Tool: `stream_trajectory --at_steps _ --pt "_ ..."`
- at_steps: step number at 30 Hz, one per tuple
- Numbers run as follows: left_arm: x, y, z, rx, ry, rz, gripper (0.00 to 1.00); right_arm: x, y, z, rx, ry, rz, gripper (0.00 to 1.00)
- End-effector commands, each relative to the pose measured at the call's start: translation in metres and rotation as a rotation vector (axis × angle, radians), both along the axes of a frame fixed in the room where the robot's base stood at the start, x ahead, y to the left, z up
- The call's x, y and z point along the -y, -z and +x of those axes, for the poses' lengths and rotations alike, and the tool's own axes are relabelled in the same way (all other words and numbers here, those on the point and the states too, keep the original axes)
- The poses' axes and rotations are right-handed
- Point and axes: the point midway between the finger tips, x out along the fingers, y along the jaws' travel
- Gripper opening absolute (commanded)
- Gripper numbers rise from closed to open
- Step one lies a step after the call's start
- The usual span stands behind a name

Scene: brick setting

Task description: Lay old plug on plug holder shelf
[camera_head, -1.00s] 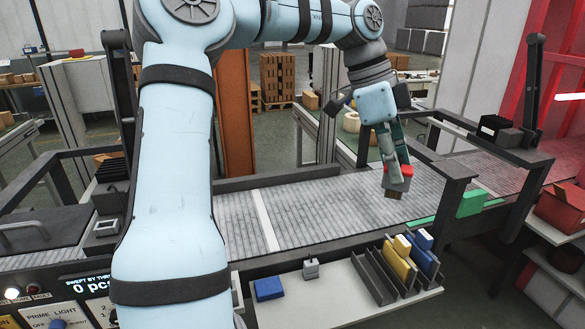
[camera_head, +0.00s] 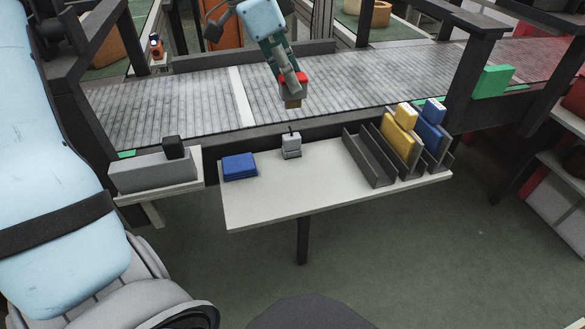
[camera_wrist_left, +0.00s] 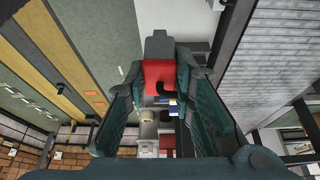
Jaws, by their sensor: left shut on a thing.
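My left gripper (camera_head: 290,80) is shut on a red plug (camera_head: 293,77) with a brownish-grey end pointing down. The plug also shows between the fingers in the left wrist view (camera_wrist_left: 163,75), partly hidden by them. In the head view it appears over the conveyor's near edge, beyond the white shelf (camera_head: 270,208); its exact height is unclear. The shelf carries a blue block (camera_head: 240,167), a small grey piece with a dark top (camera_head: 291,146) and dark channel racks (camera_head: 369,160) at the right. I cannot tell which part is the plug holder. My right gripper is not in view.
A yellow piece (camera_head: 398,140) and a blue piece (camera_head: 430,130) stand in the racks. The grey conveyor (camera_head: 180,108) runs behind the shelf. A grey box (camera_head: 150,173) sits to the left. Shelf room is clear in front of the small grey piece.

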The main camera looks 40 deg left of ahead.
Motion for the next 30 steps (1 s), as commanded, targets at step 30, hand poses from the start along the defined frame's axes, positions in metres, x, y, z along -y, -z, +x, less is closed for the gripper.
stream_trajectory --at_steps 30 --pt "0.002 0.231 0.001 0.003 -0.033 -0.003 0.00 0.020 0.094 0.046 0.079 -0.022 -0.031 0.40"
